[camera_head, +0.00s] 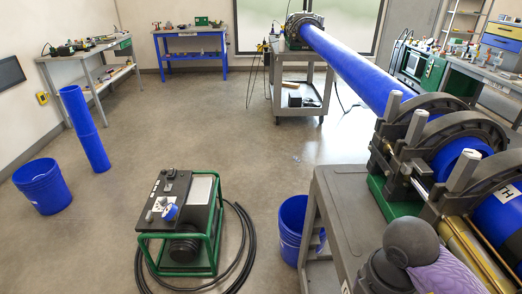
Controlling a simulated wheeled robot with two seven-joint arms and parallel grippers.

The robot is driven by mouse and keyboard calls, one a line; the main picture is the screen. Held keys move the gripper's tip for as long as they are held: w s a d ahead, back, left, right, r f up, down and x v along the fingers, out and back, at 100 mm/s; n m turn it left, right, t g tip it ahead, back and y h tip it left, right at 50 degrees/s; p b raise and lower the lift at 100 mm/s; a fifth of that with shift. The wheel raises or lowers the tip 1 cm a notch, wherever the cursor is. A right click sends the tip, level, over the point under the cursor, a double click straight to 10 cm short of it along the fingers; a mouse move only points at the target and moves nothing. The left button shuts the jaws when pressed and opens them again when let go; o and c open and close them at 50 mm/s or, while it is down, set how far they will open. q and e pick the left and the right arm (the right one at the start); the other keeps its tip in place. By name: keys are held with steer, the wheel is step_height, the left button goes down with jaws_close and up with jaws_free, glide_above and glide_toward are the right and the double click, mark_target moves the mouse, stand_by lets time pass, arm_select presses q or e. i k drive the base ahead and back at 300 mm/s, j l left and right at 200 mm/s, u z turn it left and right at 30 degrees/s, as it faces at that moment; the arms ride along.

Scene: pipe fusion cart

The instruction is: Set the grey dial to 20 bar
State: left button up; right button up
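The green-framed power unit (213,240) stands on the floor at the lower middle, with a dark sloping control panel (183,187) on top. A small grey knob-like part (163,201) sits on the panel's left side and may be the grey dial. A blue part (170,212) is just below it. A small round light part near the panel's top may be a gauge. Markings and the dial's setting are too small to read. Neither of my grippers is in view, and nothing touches the panel.
A black hose (250,240) loops on the floor around the unit's right side. A blue bucket (291,222) stands beside the grey cart (345,215), which carries the pipe clamps (420,150) and blue pipe (350,65). Another bucket (42,187) is at left. The floor beyond the unit is clear.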

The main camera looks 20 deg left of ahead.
mark_target(163, 201)
steer(key=u, duration=1.55)
